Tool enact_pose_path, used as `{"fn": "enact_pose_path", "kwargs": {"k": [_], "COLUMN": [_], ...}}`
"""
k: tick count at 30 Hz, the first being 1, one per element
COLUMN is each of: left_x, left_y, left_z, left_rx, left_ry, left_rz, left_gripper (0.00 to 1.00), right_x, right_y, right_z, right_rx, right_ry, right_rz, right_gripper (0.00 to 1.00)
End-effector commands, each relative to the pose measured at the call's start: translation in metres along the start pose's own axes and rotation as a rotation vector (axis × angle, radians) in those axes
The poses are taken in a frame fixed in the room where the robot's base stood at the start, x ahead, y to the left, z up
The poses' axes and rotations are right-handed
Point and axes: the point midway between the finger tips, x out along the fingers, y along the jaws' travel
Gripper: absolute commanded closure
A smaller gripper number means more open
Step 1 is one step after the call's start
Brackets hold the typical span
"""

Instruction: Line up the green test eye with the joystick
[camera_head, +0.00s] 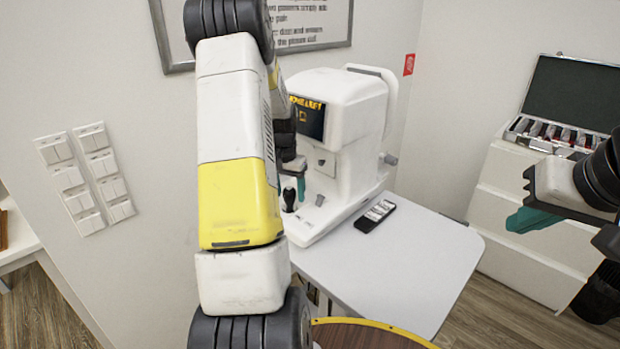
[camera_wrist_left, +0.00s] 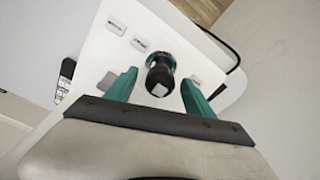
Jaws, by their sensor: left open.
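The white eye-test machine (camera_head: 352,110) stands on a light table. Its dark screen (camera_head: 307,118) shows yellow lettering and a small yellowish outline; I cannot make out a green eye on it. The black joystick (camera_head: 289,199) stands upright on the machine's base. In the left wrist view the joystick (camera_wrist_left: 160,76) is between the two teal fingers of my open left gripper (camera_wrist_left: 159,82), with gaps on both sides. In the head view my left gripper (camera_head: 299,182) is partly hidden by my arm. My right gripper (camera_head: 533,219) is at the right, away from the machine; its opening is unclear.
A black phone-like device (camera_head: 375,215) lies on the table (camera_head: 430,262) beside the machine. An open case (camera_head: 570,95) of lenses sits on a white cabinet (camera_head: 525,236) at the right. Wall switches (camera_head: 87,175) are at the left. The table's right part is clear.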

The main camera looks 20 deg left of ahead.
Motion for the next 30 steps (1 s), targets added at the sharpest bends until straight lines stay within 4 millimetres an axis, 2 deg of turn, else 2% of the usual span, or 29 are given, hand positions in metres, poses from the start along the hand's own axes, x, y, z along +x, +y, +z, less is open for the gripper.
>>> {"fn": "enact_pose_path", "kwargs": {"k": [6, 8, 16, 30], "left_x": [0.0004, 0.0004, 0.0002, 0.0011], "left_y": [0.0000, 0.0000, 0.0000, -0.0069], "left_z": [0.0002, 0.0002, 0.0002, -0.0086], "left_rx": [0.000, 0.000, 0.000, 0.000], "left_ry": [0.000, 0.000, 0.000, 0.002], "left_rz": [0.000, 0.000, 0.000, -0.001], "left_gripper": [0.38, 0.48, 1.00, 1.00], "right_x": [0.0000, 0.0000, 0.0000, 0.0000], "right_y": [0.0000, 0.0000, 0.0000, 0.0000], "right_z": [0.0000, 0.0000, 0.0000, 0.0000], "right_rx": [0.000, 0.000, 0.000, 0.000], "right_ry": [0.000, 0.000, 0.000, 0.000], "right_rz": [0.000, 0.000, 0.000, 0.000], "right_gripper": [1.00, 1.00, 1.00, 1.00]}}
